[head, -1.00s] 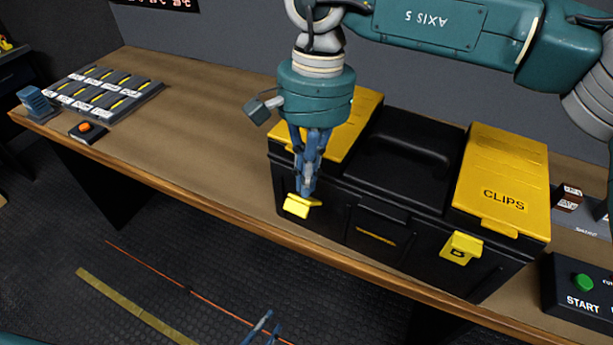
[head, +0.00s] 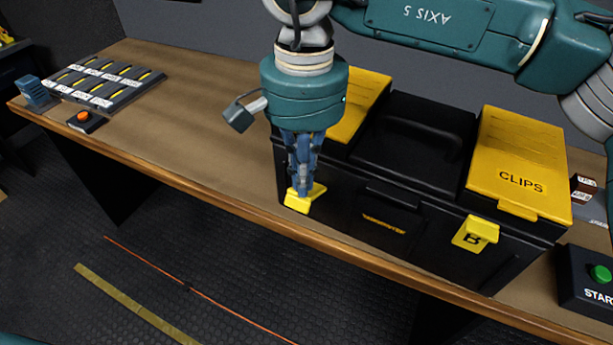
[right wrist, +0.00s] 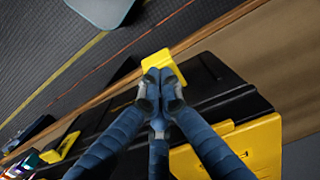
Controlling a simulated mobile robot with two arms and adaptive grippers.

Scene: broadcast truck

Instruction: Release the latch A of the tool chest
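The tool chest (head: 325,205) is a black box with yellow lids, on the bench. Latch A (head: 298,203) is the yellow latch on its front left; no letter shows on it, and it juts out from the front. It also shows in the right wrist view (right wrist: 158,66). My right gripper (head: 302,192) points down at latch A. In the wrist view its blue fingers come together with their grey tips at the latch's edge. The tips look shut and touch or nearly touch it; whether they pinch it is hidden. My left gripper is out of view.
Latch B (head: 474,234) is on the chest's front right. A box with a green start button (head: 600,273) stands at right. A tray of labelled slots (head: 105,80) and an orange button (head: 83,116) are at the far left. The bench between is clear.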

